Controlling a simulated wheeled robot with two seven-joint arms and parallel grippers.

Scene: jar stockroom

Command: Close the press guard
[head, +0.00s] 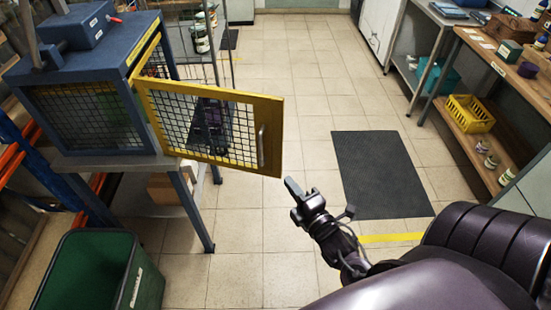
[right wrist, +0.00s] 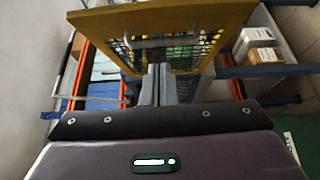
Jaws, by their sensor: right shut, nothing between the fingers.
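The press (head: 84,85) is a blue machine with mesh sides on a stand at the left of the head view. Its guard (head: 214,118) is a yellow-framed mesh door, swung wide open to the right. A grey bar handle (head: 261,146) is near its free edge. The guard's yellow frame (right wrist: 196,22) and handle (right wrist: 157,42) also show in the right wrist view. My right gripper (head: 291,188) is shut and empty, just below and right of the guard's lower free corner, apart from it in the head view. My left gripper is not in view.
A green bin (head: 133,282) stands at the lower left, in front of the press stand. A dark mat (head: 380,175) lies on the tiled floor. Shelves with a yellow basket (head: 469,113) and jars line the right side. The floor between is clear.

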